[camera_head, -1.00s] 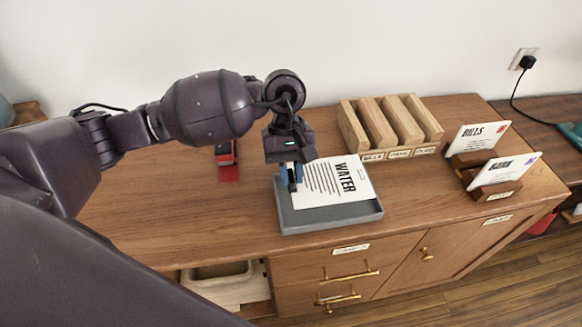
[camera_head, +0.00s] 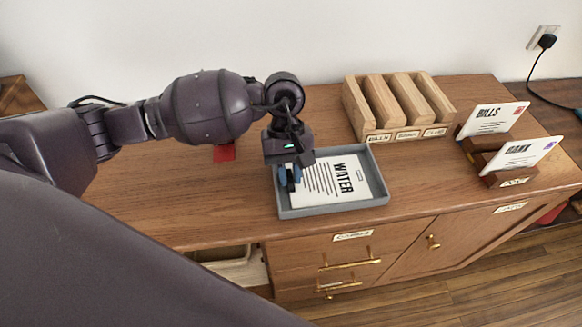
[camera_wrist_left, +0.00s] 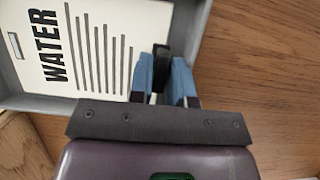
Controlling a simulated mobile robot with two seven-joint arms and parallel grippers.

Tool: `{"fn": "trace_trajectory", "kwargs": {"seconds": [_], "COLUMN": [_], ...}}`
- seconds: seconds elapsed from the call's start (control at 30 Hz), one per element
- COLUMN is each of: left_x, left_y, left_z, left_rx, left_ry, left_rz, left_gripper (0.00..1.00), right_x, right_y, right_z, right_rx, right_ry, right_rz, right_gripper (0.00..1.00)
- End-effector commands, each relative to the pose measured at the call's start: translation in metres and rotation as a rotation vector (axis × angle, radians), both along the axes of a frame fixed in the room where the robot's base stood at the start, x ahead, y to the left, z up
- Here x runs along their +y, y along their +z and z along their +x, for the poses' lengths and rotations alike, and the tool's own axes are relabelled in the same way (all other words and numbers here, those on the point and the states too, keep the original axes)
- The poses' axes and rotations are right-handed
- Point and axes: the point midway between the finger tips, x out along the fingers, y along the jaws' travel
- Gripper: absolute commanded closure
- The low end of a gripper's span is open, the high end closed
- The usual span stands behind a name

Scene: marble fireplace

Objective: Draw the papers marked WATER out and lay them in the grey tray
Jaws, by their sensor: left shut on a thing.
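A white paper marked WATER (camera_head: 335,184) lies within the walls of the grey tray (camera_head: 335,208) in the head view. The paper also shows in the left wrist view (camera_wrist_left: 75,45), with the tray's rim (camera_wrist_left: 190,35) beside it. I cannot tell whether the paper rests fully on the tray floor. My right gripper is not in view.
A wooden sorter (camera_head: 400,107) with labelled slots stands at the back. Cards marked BILLS (camera_head: 493,118) and BANK (camera_head: 522,153) stand in dark wooden holders on the right. A red item (camera_head: 224,152) is partly behind my arm.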

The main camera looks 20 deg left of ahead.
Motion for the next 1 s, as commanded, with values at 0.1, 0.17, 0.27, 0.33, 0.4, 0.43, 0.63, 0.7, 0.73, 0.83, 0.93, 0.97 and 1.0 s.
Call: {"fn": "trace_trajectory", "kwargs": {"seconds": [0.1, 0.17, 0.27, 0.33, 0.4, 0.43, 0.63, 0.7, 0.73, 0.83, 0.93, 0.97, 1.0], "left_x": [0.0, 0.0, 0.0, 0.0, 0.0, 0.0, 0.0, 0.0, 0.0, 0.0, 0.0, 0.0, 0.0], "left_y": [0.001, 0.001, 0.001, 0.001, 0.001, 0.001, 0.001, 0.004, 0.006, 0.013, 0.02, 0.022, 0.024], "left_z": [0.0, 0.0, 0.0, 0.0, 0.0, 0.0, 0.0, 0.0, 0.0, 0.0, 0.0, 0.0, 0.0], "left_rx": [-0.002, -0.002, -0.002, -0.001, -0.001, -0.001, -0.001, -0.002, -0.002, -0.004, -0.004, -0.004, -0.004], "left_ry": [-0.001, -0.001, -0.001, 0.0, 0.0, 0.0, 0.0, -0.001, -0.001, 0.0, 0.0, 0.0, 0.0], "left_rz": [-0.001, -0.001, -0.001, 0.0, 0.0, 0.0, 0.001, 0.0, 0.0, 0.0, 0.0, 0.0, 0.0], "left_gripper": [1.0, 1.0, 0.71, 0.6, 0.52, 0.52, 0.52, 0.52, 0.52, 0.52, 0.52, 0.52, 0.52], "right_x": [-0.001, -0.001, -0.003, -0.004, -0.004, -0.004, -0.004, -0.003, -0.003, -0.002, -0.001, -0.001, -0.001], "right_y": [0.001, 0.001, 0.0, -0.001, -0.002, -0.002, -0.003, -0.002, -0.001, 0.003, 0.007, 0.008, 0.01], "right_z": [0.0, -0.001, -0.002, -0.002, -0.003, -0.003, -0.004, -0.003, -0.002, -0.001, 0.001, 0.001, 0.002], "right_rx": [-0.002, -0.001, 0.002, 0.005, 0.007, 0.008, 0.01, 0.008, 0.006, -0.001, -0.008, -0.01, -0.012], "right_ry": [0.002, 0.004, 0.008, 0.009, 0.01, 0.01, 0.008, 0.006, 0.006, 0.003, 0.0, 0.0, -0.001], "right_rz": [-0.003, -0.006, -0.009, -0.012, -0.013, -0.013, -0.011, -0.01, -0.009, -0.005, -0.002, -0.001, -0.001], "right_gripper": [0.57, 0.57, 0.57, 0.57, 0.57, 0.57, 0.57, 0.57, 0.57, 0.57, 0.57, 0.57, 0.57]}}
